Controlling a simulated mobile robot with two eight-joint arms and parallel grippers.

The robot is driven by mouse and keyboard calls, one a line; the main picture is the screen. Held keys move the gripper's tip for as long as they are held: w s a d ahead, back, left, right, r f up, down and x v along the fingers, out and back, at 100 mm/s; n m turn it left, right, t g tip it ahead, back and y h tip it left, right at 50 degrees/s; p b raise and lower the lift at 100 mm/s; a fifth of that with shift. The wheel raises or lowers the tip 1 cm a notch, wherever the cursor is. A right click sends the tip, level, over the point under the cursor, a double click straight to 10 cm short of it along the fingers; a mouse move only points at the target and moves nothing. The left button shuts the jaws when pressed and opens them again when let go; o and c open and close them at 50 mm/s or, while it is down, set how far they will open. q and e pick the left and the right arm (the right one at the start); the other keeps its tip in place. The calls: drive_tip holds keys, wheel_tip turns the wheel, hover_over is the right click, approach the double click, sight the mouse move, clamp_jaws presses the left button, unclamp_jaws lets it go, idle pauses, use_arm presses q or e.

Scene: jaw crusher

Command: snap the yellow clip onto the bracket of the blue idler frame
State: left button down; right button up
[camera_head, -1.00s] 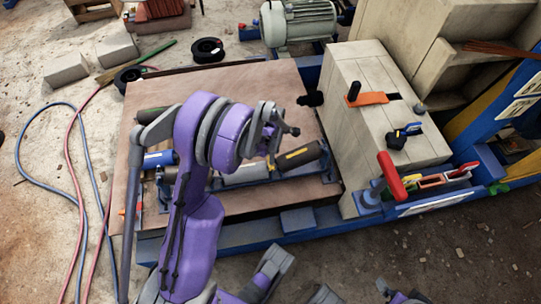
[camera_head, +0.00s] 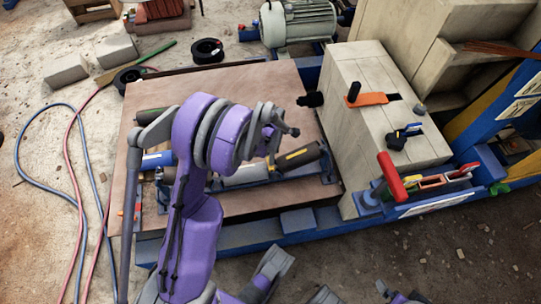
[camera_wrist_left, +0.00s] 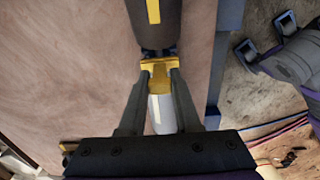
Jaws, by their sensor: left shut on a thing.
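The blue idler frame (camera_head: 262,179) lies on the brown board, largely behind my left arm in the head view. It carries a blue roller (camera_head: 158,160), a pale grey roller (camera_head: 245,173) and a dark roller with a yellow stripe (camera_head: 299,158). In the left wrist view, my left gripper (camera_wrist_left: 159,78) is shut on the yellow clip (camera_wrist_left: 157,65). The clip is over the gap between the dark roller (camera_wrist_left: 155,25) and the pale roller (camera_wrist_left: 162,108). The bracket is hidden there, and I cannot tell whether the clip touches it.
A wooden crusher body (camera_head: 385,120) stands right of the board (camera_head: 222,88). A red-handled tool (camera_head: 391,176) stands at its front corner. A grey motor (camera_head: 298,22) is behind. Hoses (camera_head: 75,190) lie on the ground at the left.

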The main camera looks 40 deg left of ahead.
use_arm(q)
drive_tip(key=shift+b, duration=0.3)
idle(0.7)
drive_tip(key=shift+f, duration=0.15)
drive_tip(key=shift+f+b, duration=0.35)
drive_tip(key=shift+b, duration=0.05)
drive_tip(key=shift+f+b, duration=0.45)
drive_tip(key=shift+f, duration=0.1)
drive_tip(key=c, duration=0.5)
unclamp_jaws()
drive_tip(key=shift+c, duration=0.2)
wheel_tip(320, 180, up, 11)
drive_tip(key=p, duration=0.3)
drive_tip(key=shift+f, duration=0.1)
